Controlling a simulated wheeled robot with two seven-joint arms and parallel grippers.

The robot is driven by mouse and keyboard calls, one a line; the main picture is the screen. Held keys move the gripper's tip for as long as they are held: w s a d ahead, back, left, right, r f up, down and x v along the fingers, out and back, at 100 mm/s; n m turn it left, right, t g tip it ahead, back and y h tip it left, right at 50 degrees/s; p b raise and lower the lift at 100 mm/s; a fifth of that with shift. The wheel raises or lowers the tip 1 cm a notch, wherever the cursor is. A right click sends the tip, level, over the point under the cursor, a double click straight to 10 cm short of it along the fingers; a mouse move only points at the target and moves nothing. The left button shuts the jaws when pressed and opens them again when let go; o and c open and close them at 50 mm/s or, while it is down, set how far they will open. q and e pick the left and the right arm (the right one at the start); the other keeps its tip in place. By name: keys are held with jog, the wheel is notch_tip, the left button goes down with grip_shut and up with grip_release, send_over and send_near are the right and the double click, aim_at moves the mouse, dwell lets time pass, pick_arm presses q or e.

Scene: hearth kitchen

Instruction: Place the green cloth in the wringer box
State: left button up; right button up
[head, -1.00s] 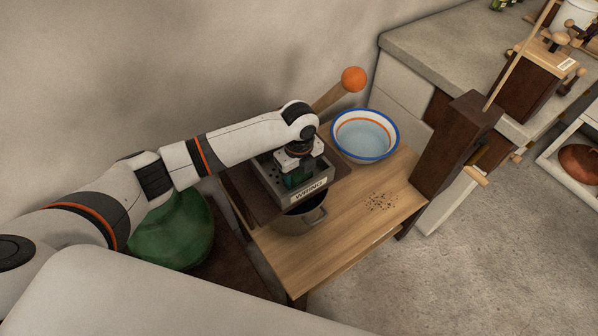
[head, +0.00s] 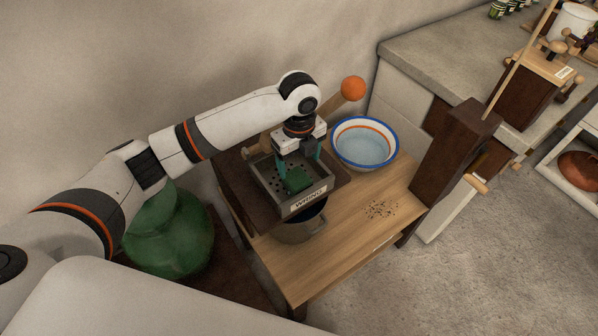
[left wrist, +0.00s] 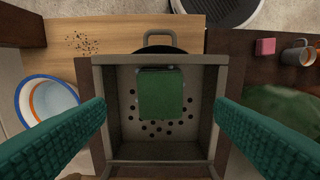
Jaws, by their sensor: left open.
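The green cloth (head: 297,181) is a small folded block. It lies inside the wringer box (head: 307,202), a grey open-topped box with a perforated floor and a "WRING" label on its front. In the left wrist view the cloth (left wrist: 162,94) rests on the holed floor, against or close to the wall by the pot handle, inside the box walls (left wrist: 207,120). My left gripper (head: 298,166) is open above the box, its teal fingers apart and clear of the cloth. My right gripper is not in view.
A metal pot (head: 300,228) stands under the box. A blue-rimmed basin (head: 394,139) and dark crumbs (head: 381,209) are on the wooden table (head: 345,235). An orange-knobbed lever (head: 352,88) rises behind. A large green vessel (head: 170,235) stands left. A dark post (head: 455,150) stands right.

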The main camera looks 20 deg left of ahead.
pick_arm(q)
jog(key=shift+r, duration=1.55)
